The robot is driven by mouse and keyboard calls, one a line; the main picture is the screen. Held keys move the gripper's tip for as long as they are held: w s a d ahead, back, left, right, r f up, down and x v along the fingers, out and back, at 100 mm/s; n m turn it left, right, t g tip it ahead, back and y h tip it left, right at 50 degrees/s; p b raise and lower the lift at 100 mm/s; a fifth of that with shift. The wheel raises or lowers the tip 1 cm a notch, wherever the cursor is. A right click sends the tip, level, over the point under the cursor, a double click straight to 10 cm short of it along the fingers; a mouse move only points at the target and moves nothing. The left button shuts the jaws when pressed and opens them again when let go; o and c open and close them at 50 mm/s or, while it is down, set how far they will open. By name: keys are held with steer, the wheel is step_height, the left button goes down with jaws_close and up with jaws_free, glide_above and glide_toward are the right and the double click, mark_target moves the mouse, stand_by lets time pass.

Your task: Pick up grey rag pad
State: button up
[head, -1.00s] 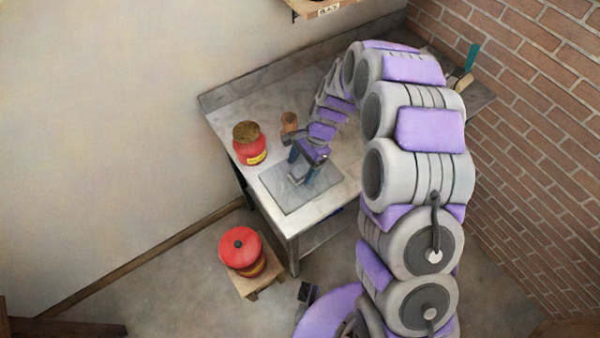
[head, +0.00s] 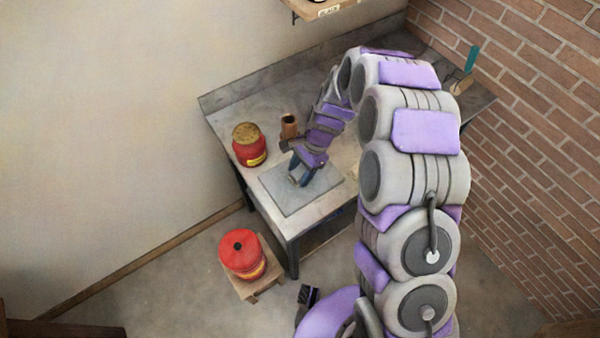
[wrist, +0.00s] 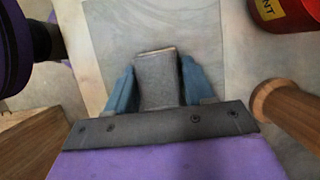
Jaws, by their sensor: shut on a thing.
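The grey rag pad (wrist: 158,80) is a small grey block in the wrist view, between the two blue fingers of my gripper (wrist: 155,88). My gripper is shut on it. In the head view my gripper (head: 301,178) is over the grey square plate on the table, and the pad is mostly hidden by the fingers there. I cannot tell whether the pad touches the plate.
The grey plate (head: 290,203) lies at the table's front. A red tin (head: 249,150) with a brown top and a brown wooden cylinder (head: 289,128) stand nearby. A red can (head: 243,255) sits on a low wooden stool (head: 262,288). A teal-handled tool (head: 472,58) stands at the back right.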

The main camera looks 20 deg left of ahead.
mark_target(296, 173)
steer(key=shift+r, duration=0.15)
steer(key=shift+r+p, duration=0.3)
steer(key=shift+r, duration=0.3)
step_height(296, 173, up, 2)
steer(key=shift+r+p, duration=0.1)
steer(key=shift+p, duration=0.2)
steer(key=s+d+r+p, duration=0.1)
steer(key=s+d+p, duration=0.1)
steer(key=s+d, duration=0.7)
steer(key=s, duration=0.4)
steer(key=shift+r, duration=0.15)
steer(key=shift+s, duration=0.1)
